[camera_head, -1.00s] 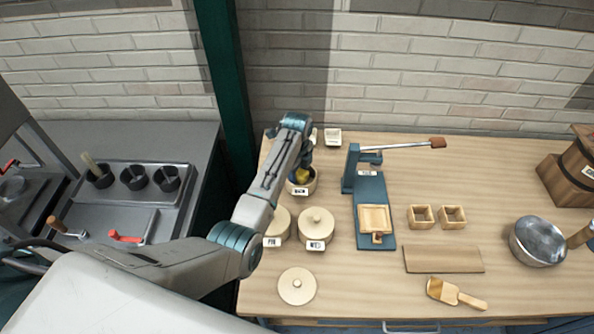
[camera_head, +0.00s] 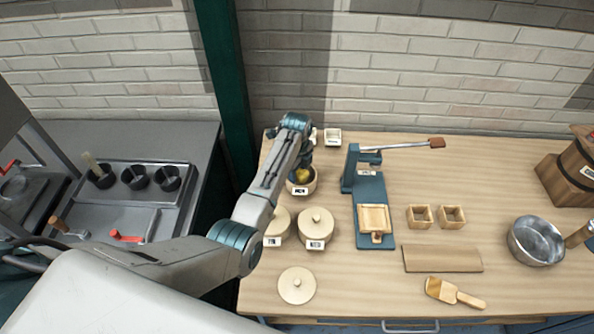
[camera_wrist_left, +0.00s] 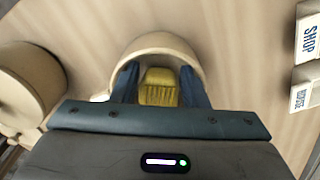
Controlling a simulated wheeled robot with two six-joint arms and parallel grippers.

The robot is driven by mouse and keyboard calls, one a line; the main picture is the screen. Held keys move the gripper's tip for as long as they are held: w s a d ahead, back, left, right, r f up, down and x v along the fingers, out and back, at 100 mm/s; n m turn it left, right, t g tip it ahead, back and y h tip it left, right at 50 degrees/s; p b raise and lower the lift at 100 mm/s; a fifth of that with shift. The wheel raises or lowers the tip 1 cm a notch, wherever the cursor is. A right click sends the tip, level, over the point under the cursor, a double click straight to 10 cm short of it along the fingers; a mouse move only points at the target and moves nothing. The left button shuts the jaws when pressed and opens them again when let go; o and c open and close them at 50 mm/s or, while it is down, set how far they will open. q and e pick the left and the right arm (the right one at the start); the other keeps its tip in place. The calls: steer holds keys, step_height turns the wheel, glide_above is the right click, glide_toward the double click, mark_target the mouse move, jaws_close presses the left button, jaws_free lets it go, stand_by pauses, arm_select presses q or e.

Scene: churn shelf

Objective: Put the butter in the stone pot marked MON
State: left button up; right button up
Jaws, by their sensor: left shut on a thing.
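The stone pot marked MON (camera_head: 300,190) stands open near the left end of the wooden table, behind two lidded pots. My left gripper (camera_head: 304,171) points down at its mouth and is shut on the yellow butter (camera_head: 302,177). In the left wrist view the butter (camera_wrist_left: 159,86) sits between the two blue fingers, with the pot's pale rim (camera_wrist_left: 154,42) curving around its far side. The butter is at the pot's opening; whether it touches the bottom is hidden. My right gripper is not in view.
Two lidded pots (camera_head: 316,226) stand just in front of the MON pot. A loose round lid (camera_head: 297,285) lies near the table's front edge. A blue lever press (camera_head: 371,200) stands to the right, with small wooden boxes (camera_head: 420,216) beyond it.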

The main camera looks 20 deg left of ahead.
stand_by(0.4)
arm_select(q)
steer(key=o, duration=1)
steer(key=c, duration=0.4)
steer(key=shift+r+p, duration=0.45)
steer(key=shift+r, duration=4.7)
